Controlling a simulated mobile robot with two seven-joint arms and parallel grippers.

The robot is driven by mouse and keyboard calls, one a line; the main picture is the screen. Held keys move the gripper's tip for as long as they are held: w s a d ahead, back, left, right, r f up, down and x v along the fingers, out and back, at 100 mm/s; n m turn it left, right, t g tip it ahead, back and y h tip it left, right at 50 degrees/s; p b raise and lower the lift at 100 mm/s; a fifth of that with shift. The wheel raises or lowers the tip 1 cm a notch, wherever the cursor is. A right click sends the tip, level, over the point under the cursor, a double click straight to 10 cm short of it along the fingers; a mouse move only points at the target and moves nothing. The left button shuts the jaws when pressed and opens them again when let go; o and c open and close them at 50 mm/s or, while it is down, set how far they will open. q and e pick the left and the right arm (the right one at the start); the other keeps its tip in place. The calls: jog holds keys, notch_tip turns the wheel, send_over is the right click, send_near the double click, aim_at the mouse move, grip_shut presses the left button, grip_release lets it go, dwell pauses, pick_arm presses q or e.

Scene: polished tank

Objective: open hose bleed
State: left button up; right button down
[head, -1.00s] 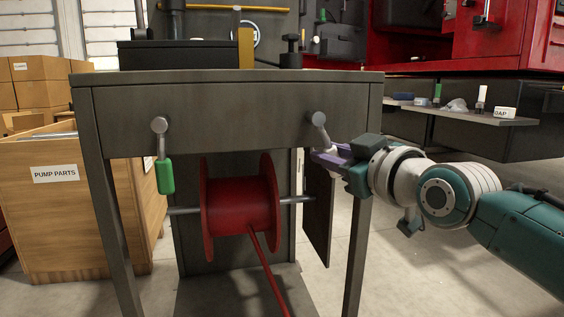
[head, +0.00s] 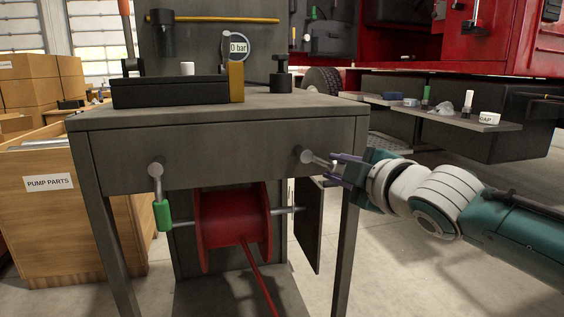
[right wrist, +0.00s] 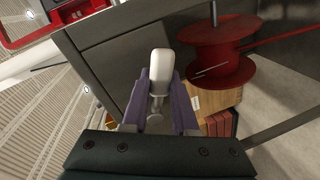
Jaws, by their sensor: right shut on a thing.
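Two levers are on the front panel of the grey bench (head: 225,155). The left lever has a green grip (head: 162,214) and hangs down. The right lever (head: 316,159) is pale metal and points right, sloping slightly down from its round pivot. My right gripper (head: 338,167) is shut on its outer end. In the right wrist view the lever's pale end (right wrist: 161,68) lies between the purple fingers of my right gripper (right wrist: 158,102). No label on either lever can be read. My left gripper is not in view.
A red hose reel (head: 232,222) sits under the bench, its red hose running down. On top stand a black box (head: 170,94) and a gauge reading 0 bar (head: 238,46). A wooden crate marked PUMP PARTS (head: 50,210) is at left. A shelf (head: 455,118) holds small items at right.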

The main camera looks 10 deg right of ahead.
jog(key=shift+d+r+n, duration=0.1)
jog(key=shift+r+n, duration=0.1)
jog(key=shift+n, duration=0.1)
dwell(0.4)
jog(key=c, duration=0.7)
grip_release()
jog(key=shift+s+r+p, duration=0.1)
jog(key=shift+s+p, duration=0.15)
jog(key=shift+p, duration=0.15)
jog(key=shift+s+d+r+p, duration=0.2)
jog(key=shift+s+p, duration=0.4)
jog(key=shift+s, duration=0.95)
jog(key=shift+s+d+r+p, duration=0.15)
jog(key=shift+s+r+p, duration=0.35)
jog(key=shift+s, duration=1)
jog(key=shift+s+d+r+p, duration=0.15)
jog(key=shift+s+p, duration=0.55)
jog(key=shift+s, duration=0.85)
